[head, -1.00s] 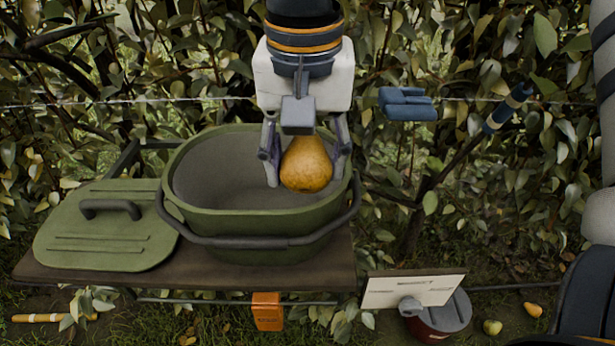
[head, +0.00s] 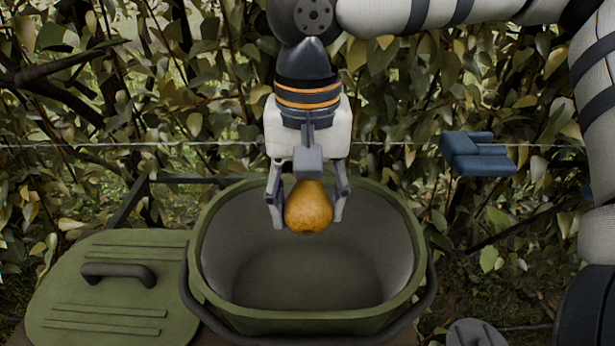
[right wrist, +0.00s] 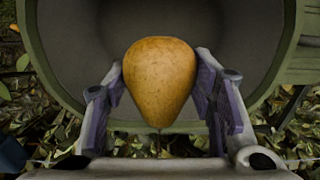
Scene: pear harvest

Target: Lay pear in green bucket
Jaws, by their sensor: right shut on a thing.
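A yellow-brown pear (head: 308,208) is held between the fingers of my right gripper (head: 307,200), which points down. In the head view they are over the far half of the green bucket (head: 207,279), whose bottom is bare where it shows. In the right wrist view the pear (right wrist: 159,80) sits between both finger pads of the gripper (right wrist: 160,90), with the bucket's inner wall (right wrist: 225,40) behind it. My left gripper is not in view.
The green bucket lid (head: 110,290) with a dark handle lies left of the bucket. A blue clamp-like thing (head: 477,153) hangs on the wire at the right. Leafy branches (head: 90,120) fill the background behind the bucket. The bucket's handle (head: 425,305) rests around its front and right side.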

